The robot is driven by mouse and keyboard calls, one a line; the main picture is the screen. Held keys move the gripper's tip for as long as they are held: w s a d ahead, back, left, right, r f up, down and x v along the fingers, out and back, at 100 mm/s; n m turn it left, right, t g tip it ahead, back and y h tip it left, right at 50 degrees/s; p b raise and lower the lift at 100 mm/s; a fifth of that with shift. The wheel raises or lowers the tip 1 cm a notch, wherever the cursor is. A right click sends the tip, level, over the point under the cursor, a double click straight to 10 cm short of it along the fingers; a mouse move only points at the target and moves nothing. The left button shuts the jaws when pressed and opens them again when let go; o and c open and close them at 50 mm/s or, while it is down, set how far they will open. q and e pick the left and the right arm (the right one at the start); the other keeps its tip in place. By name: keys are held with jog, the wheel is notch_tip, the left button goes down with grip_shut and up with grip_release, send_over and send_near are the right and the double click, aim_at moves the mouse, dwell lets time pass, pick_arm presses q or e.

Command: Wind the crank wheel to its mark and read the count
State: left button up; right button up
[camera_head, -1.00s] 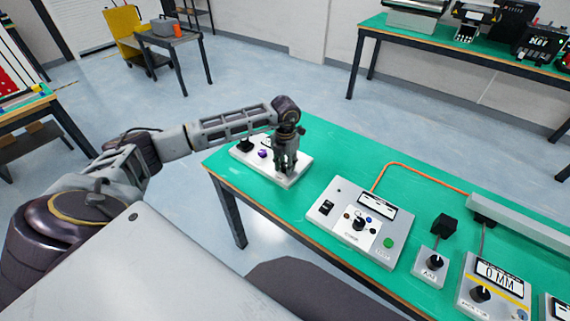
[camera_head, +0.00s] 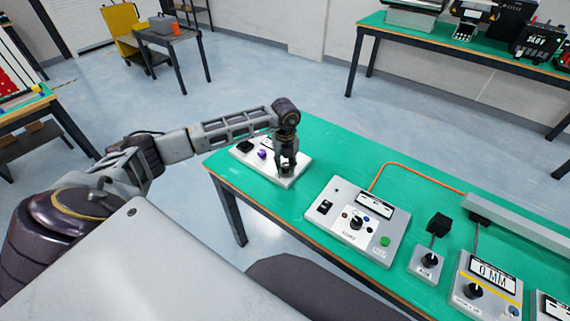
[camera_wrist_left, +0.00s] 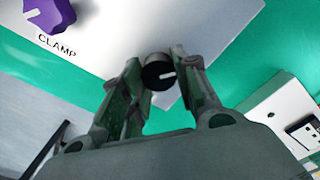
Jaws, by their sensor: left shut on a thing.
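My left gripper (camera_head: 286,170) is over the right end of a white panel (camera_head: 268,170) at the left end of the green table. In the left wrist view the fingers (camera_wrist_left: 158,82) are shut on a round black knob (camera_wrist_left: 157,72) with a white line on its face. A purple knob (camera_wrist_left: 48,14) marked CLAMP is on the same panel and also shows in the head view (camera_head: 262,154). A black part (camera_head: 245,146) sits at the panel's left end. No crank wheel, mark or count can be made out. My right gripper is out of view.
A grey control box (camera_head: 345,238) with knob and green button stands right of the panel. Farther right are a small knob box (camera_head: 428,265) and a box with a "0 MM" display (camera_head: 492,277). An orange cable (camera_head: 420,175) crosses the green table (camera_head: 330,150).

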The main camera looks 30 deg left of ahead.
pick_arm(q)
jog(key=n+p, duration=0.1)
jog(key=n, duration=0.4)
jog(key=shift+r+p, duration=0.1)
jog(key=shift+p, duration=0.2)
jog(key=shift+w+n, duration=0.1)
jog(key=shift+n, duration=0.5)
jog(key=shift+n+p, duration=0.5)
jog(key=shift+n, duration=0.3)
jog(key=o, duration=1)
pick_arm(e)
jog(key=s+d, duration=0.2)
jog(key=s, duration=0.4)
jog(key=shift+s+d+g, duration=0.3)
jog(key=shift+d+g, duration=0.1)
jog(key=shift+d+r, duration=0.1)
